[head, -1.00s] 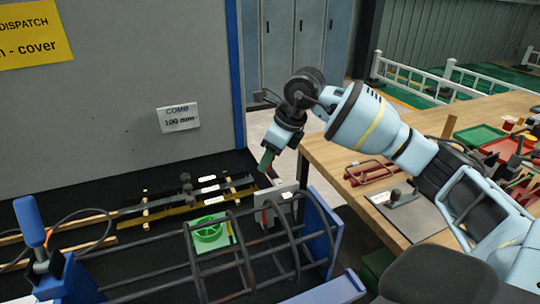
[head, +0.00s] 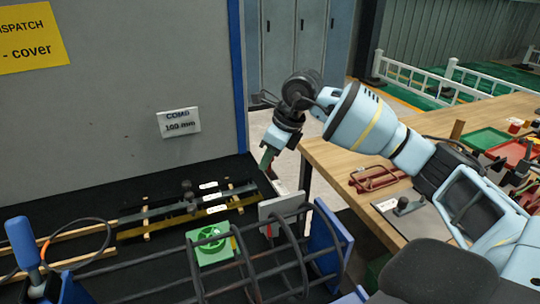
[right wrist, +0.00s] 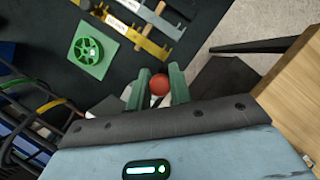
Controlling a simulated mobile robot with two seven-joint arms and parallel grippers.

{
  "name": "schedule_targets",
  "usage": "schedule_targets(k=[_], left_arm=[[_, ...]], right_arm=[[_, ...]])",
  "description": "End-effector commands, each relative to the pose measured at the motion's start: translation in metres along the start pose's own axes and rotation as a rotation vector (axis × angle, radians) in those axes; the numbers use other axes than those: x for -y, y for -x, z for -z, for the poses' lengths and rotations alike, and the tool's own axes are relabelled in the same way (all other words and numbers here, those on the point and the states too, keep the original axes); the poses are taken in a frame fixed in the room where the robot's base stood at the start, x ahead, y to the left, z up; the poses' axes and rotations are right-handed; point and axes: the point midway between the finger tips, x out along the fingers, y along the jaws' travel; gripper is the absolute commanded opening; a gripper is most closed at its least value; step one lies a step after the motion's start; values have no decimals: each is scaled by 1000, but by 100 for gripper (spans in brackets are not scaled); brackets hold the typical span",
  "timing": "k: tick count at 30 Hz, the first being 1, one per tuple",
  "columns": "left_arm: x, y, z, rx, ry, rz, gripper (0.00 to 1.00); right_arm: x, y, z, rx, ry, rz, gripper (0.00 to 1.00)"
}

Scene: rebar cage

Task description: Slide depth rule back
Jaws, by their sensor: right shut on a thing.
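My right gripper (head: 267,160) reaches in from the right and points down above the far right end of the rebar cage (head: 265,262). In the right wrist view its two green fingers (right wrist: 160,78) are shut on a round red knob (right wrist: 159,85). I take the knob to be part of the depth rule; the rest of it is largely hidden by the fingers and wrist. A pale grey upright plate (head: 283,204) stands just below the gripper at the cage's end. My left gripper is not in view.
A green plate with a green wheel (head: 210,240) lies by the cage. Grey and yellow toothed bars (head: 190,222) lie behind it on the black bench. A blue post (head: 330,240) closes the cage's right end. A wooden table (head: 330,160) stands right.

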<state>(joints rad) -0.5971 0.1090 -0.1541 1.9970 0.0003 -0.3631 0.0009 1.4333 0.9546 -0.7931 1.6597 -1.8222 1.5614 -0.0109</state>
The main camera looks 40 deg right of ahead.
Motion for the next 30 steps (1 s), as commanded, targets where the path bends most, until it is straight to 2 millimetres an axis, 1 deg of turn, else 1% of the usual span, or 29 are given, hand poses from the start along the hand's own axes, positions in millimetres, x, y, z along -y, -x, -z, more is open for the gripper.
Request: schedule_targets(k=[1, 3, 6, 7, 12, 19, 22, 26, 30], left_arm=[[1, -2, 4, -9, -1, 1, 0], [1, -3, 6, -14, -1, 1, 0], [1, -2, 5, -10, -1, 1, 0], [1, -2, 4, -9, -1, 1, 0], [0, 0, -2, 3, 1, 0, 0], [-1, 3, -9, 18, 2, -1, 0], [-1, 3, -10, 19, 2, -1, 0], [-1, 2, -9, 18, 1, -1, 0], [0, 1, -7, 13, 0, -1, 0]], right_arm=[[5, 0, -2, 12, -8, 14, 0], [6, 0, -2, 13, -9, 15, 0], [6, 0, -2, 14, -9, 15, 0], [6, 0, -2, 14, -9, 15, 22], [5, 0, -2, 12, -8, 13, 43], [4, -1, -1, 10, -7, 11, 43], [4, 2, -2, 10, -7, 11, 43], [5, 17, -2, 12, -8, 13, 43], [5, 41, -2, 14, -8, 14, 43]])
